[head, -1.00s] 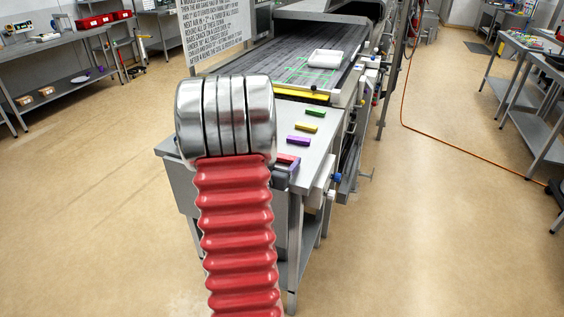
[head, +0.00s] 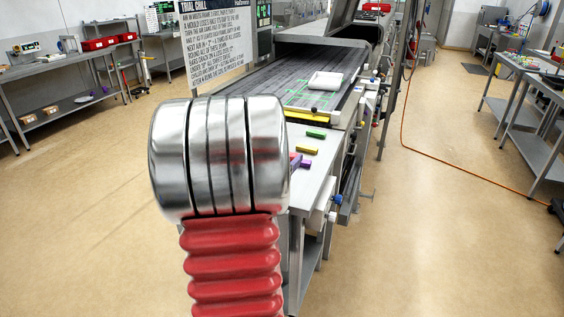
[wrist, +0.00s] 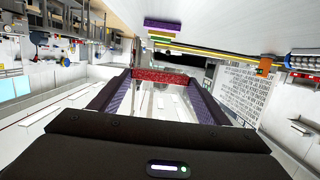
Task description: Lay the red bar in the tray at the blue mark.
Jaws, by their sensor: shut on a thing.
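The red bar (wrist: 160,77) is held crosswise between the fingertips of my gripper (wrist: 161,79) in the wrist view. The gripper is shut on it, with a finger at each end. In the head view my arm hides most of the gripper; a small reddish bit shows at the arm's right edge. A white tray (head: 325,81) lies on the dark conveyor belt (head: 285,68), among green lines (head: 298,96). I cannot make out a blue mark on the belt.
Green (head: 316,134), yellow (head: 307,150) and purple (head: 304,163) bars lie on the steel table (head: 318,172) before the belt. A yellow strip (head: 305,117) crosses the belt's near end. A sign board (head: 212,45) stands left of the belt.

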